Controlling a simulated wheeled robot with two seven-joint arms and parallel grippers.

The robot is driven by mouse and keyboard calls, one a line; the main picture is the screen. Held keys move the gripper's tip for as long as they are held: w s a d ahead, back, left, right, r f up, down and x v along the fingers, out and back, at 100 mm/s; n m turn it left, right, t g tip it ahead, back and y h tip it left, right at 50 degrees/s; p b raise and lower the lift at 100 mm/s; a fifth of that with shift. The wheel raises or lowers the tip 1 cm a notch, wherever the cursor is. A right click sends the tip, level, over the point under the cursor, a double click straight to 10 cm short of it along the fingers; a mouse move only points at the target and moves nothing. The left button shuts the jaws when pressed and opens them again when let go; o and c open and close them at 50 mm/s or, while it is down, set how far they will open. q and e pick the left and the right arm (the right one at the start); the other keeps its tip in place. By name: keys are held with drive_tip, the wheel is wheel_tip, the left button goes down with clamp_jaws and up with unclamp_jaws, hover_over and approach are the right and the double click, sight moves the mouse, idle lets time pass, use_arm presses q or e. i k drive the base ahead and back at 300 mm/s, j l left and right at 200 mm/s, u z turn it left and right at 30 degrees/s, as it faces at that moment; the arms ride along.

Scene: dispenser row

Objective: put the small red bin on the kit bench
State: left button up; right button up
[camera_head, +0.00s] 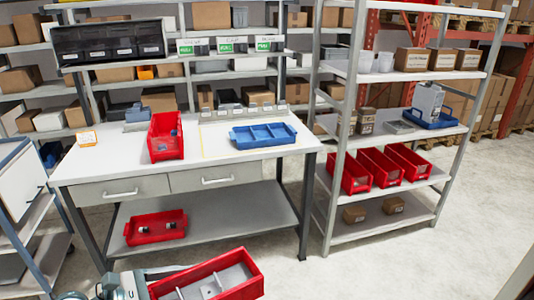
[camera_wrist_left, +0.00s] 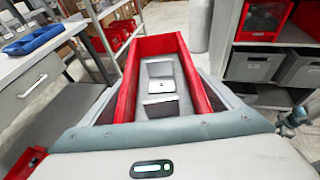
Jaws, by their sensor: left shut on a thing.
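The bench (camera_head: 80,165) has a white top, two drawers and a lower shelf. Another red bin (camera_head: 166,150) and a blue tray (camera_head: 262,143) stand on its top.
A red bin (camera_head: 155,238) sits on the bench's lower shelf. Three red bins (camera_head: 357,185) stand on the rack at the right. A grey cart (camera_head: 25,200) is at the left. The bench top has bare room at its front left and around the blue tray.

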sight(214, 140)
drive_tip(key=i+j, duration=0.1)
drive_tip(key=i, duration=0.35)
drive_tip(key=i+j+u, duration=0.1)
drive_tip(key=i, duration=0.35)
drive_tip(key=i+l, duration=0.15)
drive_tip(key=i, duration=0.3)
drive_tip(key=i+l+u, duration=0.1)
drive_tip(key=i, duration=0.3)
drive_tip(key=i+l+u, duration=0.3)
drive_tip(key=l+u, duration=0.35)
drive_tip(key=i+l+u, duration=0.15)
drive_tip(key=l+u, duration=0.15)
drive_tip(key=l, duration=0.15)
drive_tip(key=l+u, duration=0.1)
drive_tip(key=l, duration=0.35)
drive_tip(key=k+l, duration=0.1)
drive_tip(key=l, duration=0.35)
drive_tip(key=u, duration=0.05)
